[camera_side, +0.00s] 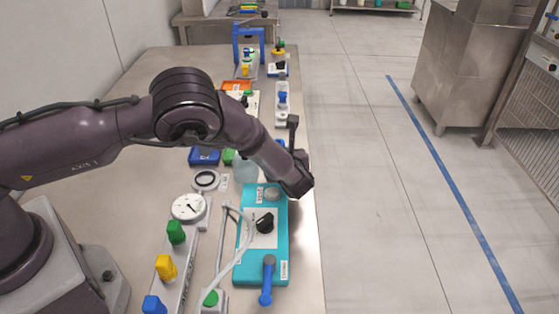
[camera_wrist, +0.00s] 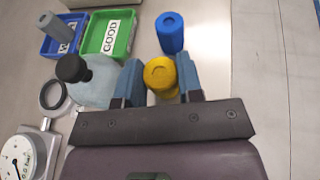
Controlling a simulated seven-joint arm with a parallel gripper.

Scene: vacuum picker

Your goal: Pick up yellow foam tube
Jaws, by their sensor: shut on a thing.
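In the wrist view the yellow foam tube (camera_wrist: 162,76) stands between the two blue fingers of my gripper (camera_wrist: 160,82). The gripper is shut on it, one finger at each side. The tube's round top with its hole faces the camera, and its lower part is partly hidden. In the side view my arm reaches over the bench, and the yellow tube in the grip cannot be made out there. A blue foam tube (camera_wrist: 170,32) stands apart, just beyond the yellow one.
A translucent bottle (camera_wrist: 95,82) with a black cap is close left of the fingers. Behind it are a green tray (camera_wrist: 124,40) labelled GOOD and a blue tray (camera_wrist: 47,47) holding a grey tube. A teal panel (camera_side: 279,235) and a dial gauge (camera_side: 187,207) lie nearer. The bench's right edge is close.

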